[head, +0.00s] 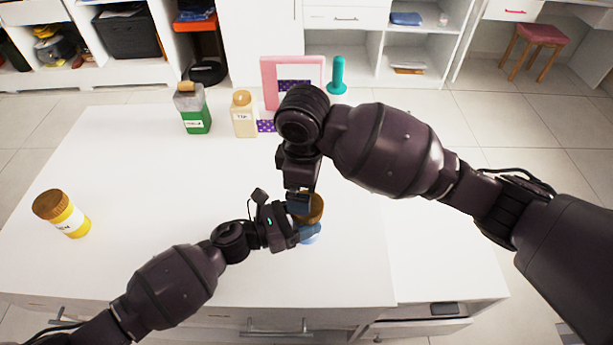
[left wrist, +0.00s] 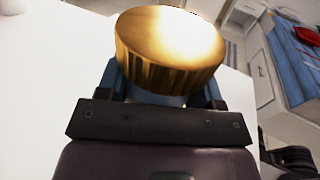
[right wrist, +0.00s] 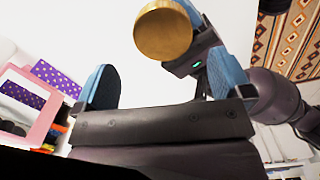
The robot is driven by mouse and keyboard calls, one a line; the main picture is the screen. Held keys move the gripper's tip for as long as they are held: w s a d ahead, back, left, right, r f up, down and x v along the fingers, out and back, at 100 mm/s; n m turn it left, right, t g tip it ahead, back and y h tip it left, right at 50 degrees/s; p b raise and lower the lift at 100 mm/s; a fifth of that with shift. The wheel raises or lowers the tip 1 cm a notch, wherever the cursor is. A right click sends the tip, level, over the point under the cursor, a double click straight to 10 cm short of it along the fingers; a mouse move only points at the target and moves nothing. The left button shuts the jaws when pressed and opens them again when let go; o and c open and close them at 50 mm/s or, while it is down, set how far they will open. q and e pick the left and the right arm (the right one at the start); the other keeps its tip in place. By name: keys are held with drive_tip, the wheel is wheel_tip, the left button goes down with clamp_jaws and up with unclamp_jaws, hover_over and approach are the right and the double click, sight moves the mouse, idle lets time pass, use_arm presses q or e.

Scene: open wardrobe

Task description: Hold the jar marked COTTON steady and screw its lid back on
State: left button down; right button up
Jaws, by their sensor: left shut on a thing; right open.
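A jar with a pale blue body (head: 310,239) stands at the front right of the white tabletop, mostly hidden by my grippers. No label on it is readable. Its gold-brown ribbed lid (head: 315,207) sits over its mouth; I cannot tell how tightly. The lid (left wrist: 170,48) fills the upper middle of the left wrist view. My left gripper (head: 303,232) is shut on the jar body below the lid. My right gripper (head: 298,200) is open, pointing down above and beside the lid. In the right wrist view the lid (right wrist: 163,30) lies beyond the open fingers, not gripped.
A green-and-grey container (head: 194,112), a cream bottle (head: 243,115), a pink frame (head: 268,80) and a teal object (head: 337,78) stand at the back. The table's middle left is clear.

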sight(306, 220)
drive_tip(key=n, duration=0.3)
drive_tip(key=r+n, duration=0.1)
drive_tip(key=n, duration=0.7)
drive_tip(key=shift+s+d+r, duration=0.1)
drive_tip(key=shift+s+r, duration=0.05)
drive_tip(key=shift+r, duration=0.2)
drive_tip(key=shift+f, duration=0.1)
drive_tip(key=shift+f, duration=3.95)
